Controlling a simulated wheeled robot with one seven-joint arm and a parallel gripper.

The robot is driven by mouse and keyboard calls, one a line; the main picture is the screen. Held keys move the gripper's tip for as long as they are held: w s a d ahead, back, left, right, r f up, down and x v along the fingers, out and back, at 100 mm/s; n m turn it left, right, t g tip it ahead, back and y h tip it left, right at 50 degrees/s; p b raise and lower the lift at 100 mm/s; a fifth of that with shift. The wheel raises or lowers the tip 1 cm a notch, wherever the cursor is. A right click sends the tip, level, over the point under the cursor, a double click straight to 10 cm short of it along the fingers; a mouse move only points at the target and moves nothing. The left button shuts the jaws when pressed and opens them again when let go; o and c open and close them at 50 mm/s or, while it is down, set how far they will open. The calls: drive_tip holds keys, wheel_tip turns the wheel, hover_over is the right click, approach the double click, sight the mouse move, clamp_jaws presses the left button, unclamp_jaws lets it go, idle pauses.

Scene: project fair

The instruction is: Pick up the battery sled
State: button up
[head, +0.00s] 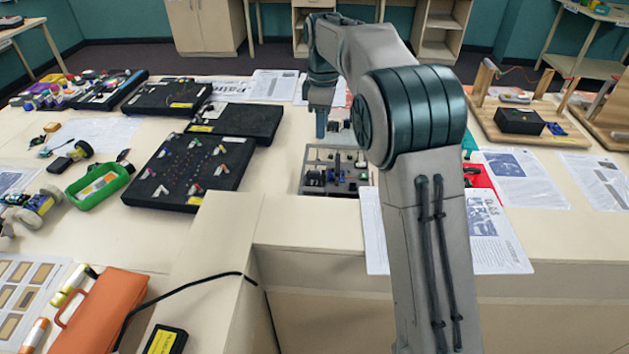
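A green open-topped tray (100,185) with pale, battery-like pieces inside lies on the left part of the table in the head view. It is the thing that looks most like the battery sled, but I cannot tell for sure. My gripper (321,124) points down at the middle of the table, above and behind a grey board with small parts (335,171). It is well to the right of the green tray and apart from it. The fingers show edge-on, so I cannot see a gap or anything held between them.
Black boards (188,172) with small parts lie between the green tray and my gripper. A small wheeled vehicle (36,207) is left of the tray. An orange case (101,312) and a black cable (190,285) are at the front left. Wooden stands (520,125) are at the right.

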drive_tip(key=w+a+f+n, duration=0.1)
hover_over(317, 172)
drive_tip(key=f, duration=0.8)
drive_tip(key=shift+w+a+f+p, duration=0.1)
drive_tip(key=shift+w+f+p, duration=0.1)
drive_tip(key=shift+f+p, duration=0.2)
drive_tip(key=shift+s+f+p, duration=0.1)
drive_tip(key=shift+f+p, duration=0.75)
drive_tip(key=shift+f, duration=1.75)
clamp_jaws()
